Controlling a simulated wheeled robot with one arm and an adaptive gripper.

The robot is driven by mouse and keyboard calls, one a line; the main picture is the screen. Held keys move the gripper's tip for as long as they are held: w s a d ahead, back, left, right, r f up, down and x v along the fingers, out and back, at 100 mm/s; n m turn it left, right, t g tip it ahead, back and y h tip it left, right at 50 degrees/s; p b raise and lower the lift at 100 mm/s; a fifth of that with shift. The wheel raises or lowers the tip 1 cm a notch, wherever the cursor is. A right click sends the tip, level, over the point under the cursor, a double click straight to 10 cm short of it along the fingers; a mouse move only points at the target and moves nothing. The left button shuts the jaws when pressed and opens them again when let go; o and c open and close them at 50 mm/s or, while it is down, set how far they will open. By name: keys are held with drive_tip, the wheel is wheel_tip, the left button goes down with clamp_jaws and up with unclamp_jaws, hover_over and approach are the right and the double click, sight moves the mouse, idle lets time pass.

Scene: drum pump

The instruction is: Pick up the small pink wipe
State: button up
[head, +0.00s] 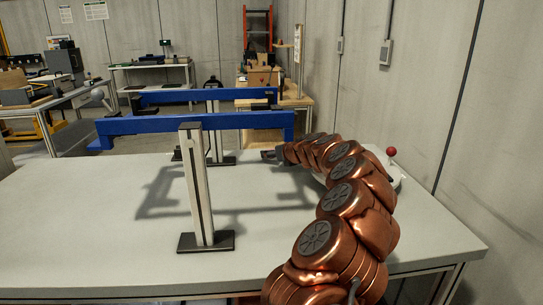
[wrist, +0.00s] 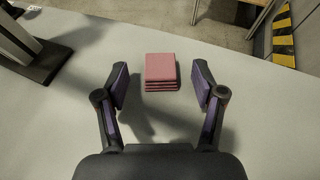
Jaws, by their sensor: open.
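The small pink wipe (wrist: 160,69) shows in the wrist view as a squarish folded stack with layered edges. It lies flat on the grey table (wrist: 270,120). My gripper (wrist: 159,80) is open, with one finger to the left of the wipe and one to the right, and a gap on both sides. The fingers do not touch it. In the head view my gripper (head: 268,155) is at the far part of the table, at the end of my copper arm. I cannot make out the wipe in the head view.
A red ball on a stick (head: 391,152) is at the right. The table's front left is clear. The far edge lies beyond the wipe.

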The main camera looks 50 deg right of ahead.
drive_tip(key=c, duration=0.9)
drive_tip(key=shift+r, duration=0.1)
